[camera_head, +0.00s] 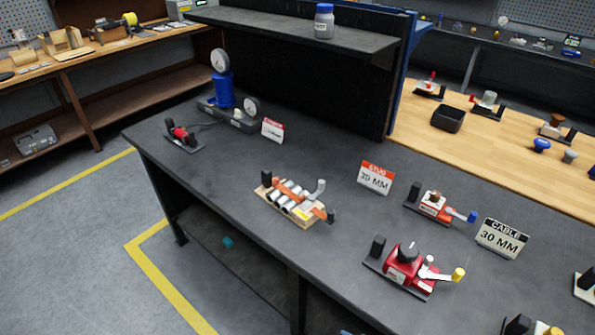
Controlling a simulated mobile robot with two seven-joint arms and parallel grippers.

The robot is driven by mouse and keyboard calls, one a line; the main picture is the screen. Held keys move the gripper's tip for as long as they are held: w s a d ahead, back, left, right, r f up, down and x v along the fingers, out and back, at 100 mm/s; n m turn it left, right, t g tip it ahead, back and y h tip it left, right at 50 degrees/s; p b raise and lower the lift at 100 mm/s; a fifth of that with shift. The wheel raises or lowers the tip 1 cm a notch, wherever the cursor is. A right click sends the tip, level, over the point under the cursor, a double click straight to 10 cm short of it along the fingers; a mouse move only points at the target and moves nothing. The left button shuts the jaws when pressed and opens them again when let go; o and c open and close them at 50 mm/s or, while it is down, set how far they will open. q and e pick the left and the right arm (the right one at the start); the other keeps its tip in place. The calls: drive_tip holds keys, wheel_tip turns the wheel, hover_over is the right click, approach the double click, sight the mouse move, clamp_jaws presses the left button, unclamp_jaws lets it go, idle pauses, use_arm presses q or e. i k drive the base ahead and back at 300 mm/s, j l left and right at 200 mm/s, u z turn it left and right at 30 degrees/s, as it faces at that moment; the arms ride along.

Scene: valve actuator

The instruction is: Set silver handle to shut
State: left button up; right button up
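Neither of my grippers shows in the head view. Several small valve-like fixtures stand on the dark workbench (230,165). One has silver cylinders (289,200) with orange parts on a light base, and a grey upright handle (319,187) at its right end. A red fixture (403,268) nearer the front has a silver lever (432,274) with a yellow tip, pointing right. A smaller red and white fixture (432,206) behind it has a light lever with a blue tip (472,216). I cannot tell which of these is the silver handle, or whether any is open or shut.
Signs reading "30 MM" stand behind the fixtures, one with a red top (375,179) and one with a black top (502,238). A blue gauge device (222,90) stands at the back left. A shelf (290,30) overhangs the bench's back. The bench's left front is clear.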

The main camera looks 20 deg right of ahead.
sight(311, 198)
drive_tip(key=i+j, duration=0.9)
drive_tip(key=i+j+z, duration=0.1)
drive_tip(key=z, duration=0.4)
drive_tip(key=j+z, duration=0.1)
drive_tip(key=z, duration=0.35)
drive_tip(key=i+j+z, duration=0.1)
drive_tip(key=z, duration=0.4)
